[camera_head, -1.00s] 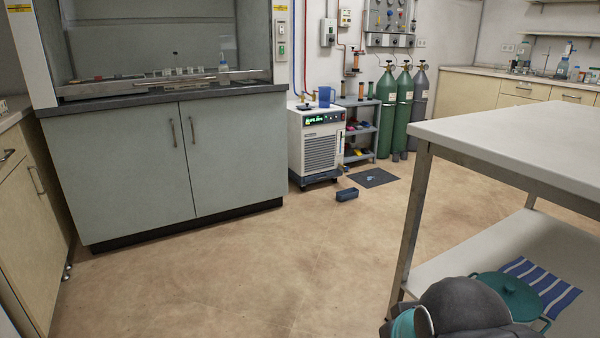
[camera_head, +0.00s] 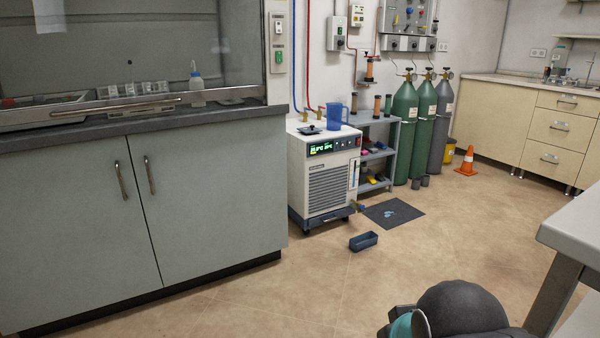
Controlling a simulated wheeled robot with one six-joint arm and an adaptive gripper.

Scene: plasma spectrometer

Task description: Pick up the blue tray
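Part of my arm shows at the bottom right of the view, well short of the tray. My gripper itself is not in view.
The white chiller (camera_head: 322,175) stands behind the tray, with a blue pitcher (camera_head: 337,115) on top. A dark mat (camera_head: 394,213) lies right of it. Gas cylinders (camera_head: 404,130) and an orange cone (camera_head: 467,161) stand farther back. A table (camera_head: 577,232) edges the right. Floor before the tray is clear.

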